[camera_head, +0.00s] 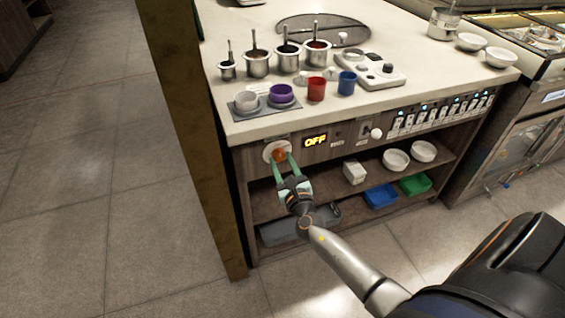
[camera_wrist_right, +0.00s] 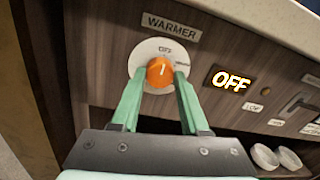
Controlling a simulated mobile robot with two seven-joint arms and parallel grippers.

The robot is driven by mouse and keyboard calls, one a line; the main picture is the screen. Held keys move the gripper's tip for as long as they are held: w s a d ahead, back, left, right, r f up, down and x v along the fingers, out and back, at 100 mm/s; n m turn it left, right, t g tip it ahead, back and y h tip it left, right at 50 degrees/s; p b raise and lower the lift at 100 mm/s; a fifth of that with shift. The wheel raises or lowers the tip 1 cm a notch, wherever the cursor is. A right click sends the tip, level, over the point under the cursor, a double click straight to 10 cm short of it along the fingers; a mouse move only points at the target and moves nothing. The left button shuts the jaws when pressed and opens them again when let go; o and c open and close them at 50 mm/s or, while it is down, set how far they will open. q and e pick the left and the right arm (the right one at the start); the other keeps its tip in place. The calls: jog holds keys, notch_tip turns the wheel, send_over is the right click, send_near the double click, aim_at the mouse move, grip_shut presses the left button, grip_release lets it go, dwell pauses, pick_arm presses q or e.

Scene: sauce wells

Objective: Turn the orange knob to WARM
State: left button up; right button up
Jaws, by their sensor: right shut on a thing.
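The orange knob (camera_head: 280,155) sits on a round white dial on the counter's front panel. In the right wrist view the orange knob (camera_wrist_right: 160,72) shows a white mark pointing up toward the word OFF on the dial (camera_wrist_right: 146,50). A WARMER label (camera_wrist_right: 171,27) is above it. The display (camera_head: 315,140) beside it reads OFF, as it does in the right wrist view (camera_wrist_right: 231,80). My right gripper (camera_head: 281,160) has its green fingers on both sides of the knob, shut on it. My left gripper is not in view.
Above the panel, the countertop holds purple, red and blue cups (camera_head: 316,89) and several metal pots (camera_head: 257,64). A white knob (camera_head: 376,133) and a row of switches are to the right. A shelf below holds white bowls (camera_head: 396,160) and a blue tray (camera_head: 381,195).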

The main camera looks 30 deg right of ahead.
grip_shut()
jog(key=m+b, duration=0.1)
jog(key=m, duration=0.2)
jog(key=shift+m, duration=0.8)
jog(key=m+b, duration=0.1)
jog(key=m, duration=0.4)
jog(key=shift+d+m+y+b, duration=0.1)
jog(key=shift+m+y+b, duration=0.2)
jog(key=shift+b, duration=0.1)
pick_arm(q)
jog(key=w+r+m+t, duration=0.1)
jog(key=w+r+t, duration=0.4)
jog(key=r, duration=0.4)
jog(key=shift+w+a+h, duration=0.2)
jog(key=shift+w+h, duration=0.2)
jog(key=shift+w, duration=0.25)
pick_arm(e)
jog(key=shift+m, duration=0.8)
jog(key=o, duration=1.2)
grip_release()
jog(key=shift+c, duration=0.2)
